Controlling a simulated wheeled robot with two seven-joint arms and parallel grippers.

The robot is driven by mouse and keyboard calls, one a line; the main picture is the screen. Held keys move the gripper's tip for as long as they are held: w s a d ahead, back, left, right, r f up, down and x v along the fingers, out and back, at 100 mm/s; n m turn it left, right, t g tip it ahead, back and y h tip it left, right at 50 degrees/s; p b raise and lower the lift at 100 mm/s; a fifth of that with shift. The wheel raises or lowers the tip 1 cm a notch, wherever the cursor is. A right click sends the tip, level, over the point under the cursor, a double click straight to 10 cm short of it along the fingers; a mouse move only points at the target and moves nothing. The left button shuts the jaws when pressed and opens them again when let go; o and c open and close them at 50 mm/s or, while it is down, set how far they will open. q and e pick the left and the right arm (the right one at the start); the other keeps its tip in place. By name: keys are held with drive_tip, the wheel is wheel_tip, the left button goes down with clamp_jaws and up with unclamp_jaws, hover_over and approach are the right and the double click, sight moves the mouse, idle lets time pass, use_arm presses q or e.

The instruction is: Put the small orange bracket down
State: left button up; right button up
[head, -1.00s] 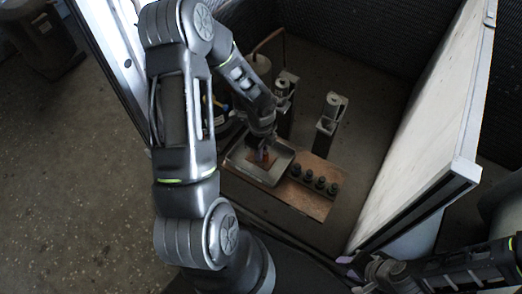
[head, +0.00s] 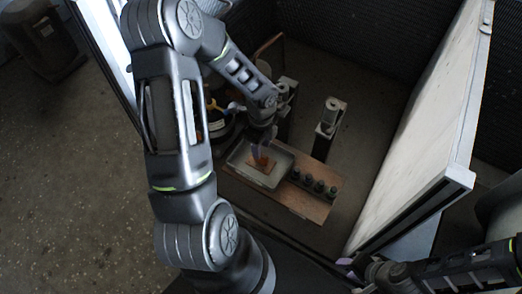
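The small orange bracket (head: 262,163) shows in the shallow metal tray (head: 238,166), near its middle. My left gripper (head: 257,152) points down over the tray, right at the bracket's upper left side. Its fingers are small and dark here, and I cannot tell whether they are open or touch the bracket. Part of the bracket is hidden by the fingers. My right gripper (head: 349,265) is at the lower right, far from the tray, and its finger gap is not clear.
The tray sits on a brown board (head: 302,201). Several dark round pegs (head: 319,187) stand right of the tray. A grey upright fixture (head: 329,117) stands behind the board, with another nearer my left arm. A large pale panel (head: 426,125) rises at the right.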

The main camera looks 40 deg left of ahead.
use_arm(q)
wheel_tip(320, 180, up, 7)
drive_tip(key=p, duration=0.1)
drive_tip(key=shift+f, duration=0.1)
idle(0.7)
drive_tip(key=s+d+f+n+h, duration=0.1)
drive_tip(key=d+f+n, duration=0.1)
drive_tip(key=d, duration=0.4)
drive_tip(key=s+d+f+n+h, duration=0.1)
drive_tip(key=d+f+n, duration=0.2)
drive_tip(key=d, duration=0.3)
drive_tip(key=s+d+f+n+h, duration=0.1)
drive_tip(key=d+f+n, duration=0.1)
drive_tip(key=d, duration=0.4)
drive_tip(key=shift+s+f+n+h, duration=0.15)
drive_tip(key=shift+f+n+h, duration=0.2)
drive_tip(key=shift+f, duration=0.55)
drive_tip(key=s+d+n, duration=0.1)
drive_tip(key=s+d+f+n, duration=0.1)
drive_tip(key=d, duration=0.1)
drive_tip(key=s+d+f+n+h, duration=0.1)
drive_tip(key=shift+d+f+n, duration=0.25)
drive_tip(key=shift+d+n, duration=0.1)
drive_tip(key=shift+d, duration=0.05)
drive_tip(key=s+d+f+n, duration=0.3)
drive_tip(key=s+n, duration=0.3)
drive_tip(key=n, duration=0.1)
drive_tip(key=shift+d+f+t, duration=0.25)
drive_tip(key=shift+d+t, duration=0.15)
